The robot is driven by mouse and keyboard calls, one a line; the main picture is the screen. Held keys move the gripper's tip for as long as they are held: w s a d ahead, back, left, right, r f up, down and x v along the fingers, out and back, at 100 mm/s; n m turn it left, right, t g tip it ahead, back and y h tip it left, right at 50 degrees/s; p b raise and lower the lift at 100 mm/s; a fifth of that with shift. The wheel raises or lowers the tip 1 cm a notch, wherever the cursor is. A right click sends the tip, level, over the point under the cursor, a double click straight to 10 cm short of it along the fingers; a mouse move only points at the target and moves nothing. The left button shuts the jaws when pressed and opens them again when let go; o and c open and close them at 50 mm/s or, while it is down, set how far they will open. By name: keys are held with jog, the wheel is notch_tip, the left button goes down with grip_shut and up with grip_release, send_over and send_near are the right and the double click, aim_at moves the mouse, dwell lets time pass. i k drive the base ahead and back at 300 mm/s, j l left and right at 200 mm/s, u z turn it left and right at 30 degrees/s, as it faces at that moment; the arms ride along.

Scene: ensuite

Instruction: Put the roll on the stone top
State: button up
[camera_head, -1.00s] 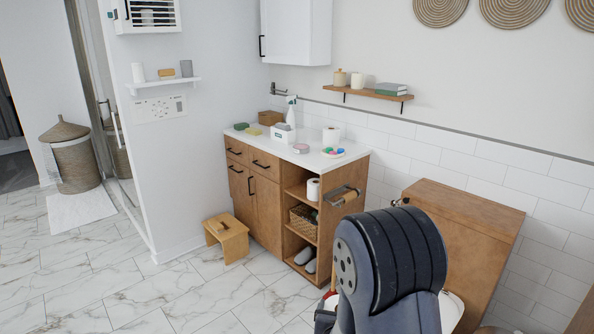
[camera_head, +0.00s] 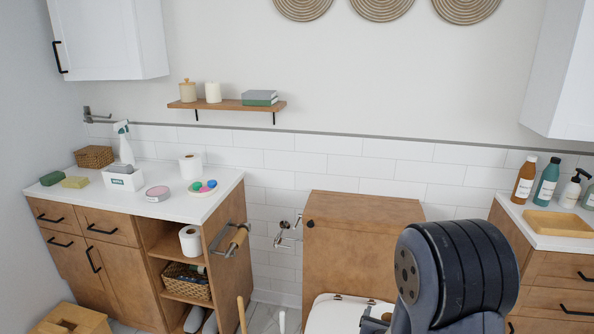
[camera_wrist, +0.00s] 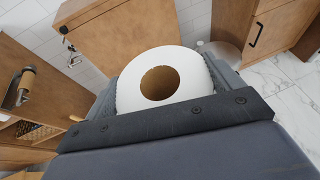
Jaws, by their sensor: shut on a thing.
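A white paper roll (camera_wrist: 188,98) with a brown core fills the middle of the wrist view. My gripper (camera_wrist: 160,88) is shut on it, a finger at either side. In the head view my dark arm hides the roll. Two pale tops show there: a white top (camera_head: 130,198) on the left wooden cabinet, and a white top (camera_head: 545,238) on the right drawer cabinet. I cannot tell which is the stone top.
Bottles (camera_head: 546,182) and a wooden tray (camera_head: 560,222) crowd the right top. A wooden box (camera_head: 360,235) stands between the cabinets. A holder (camera_head: 237,240) juts from the left cabinet's side.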

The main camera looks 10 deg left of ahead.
aim_at(172, 173)
jog(key=i+j+z, duration=0.15)
jog(key=j+z, duration=0.15)
jog(key=j, duration=0.8)
jog(key=j+z, duration=0.3)
jog(key=j, duration=1.85)
jog(key=i+j, duration=0.1)
jog(key=j, duration=0.95)
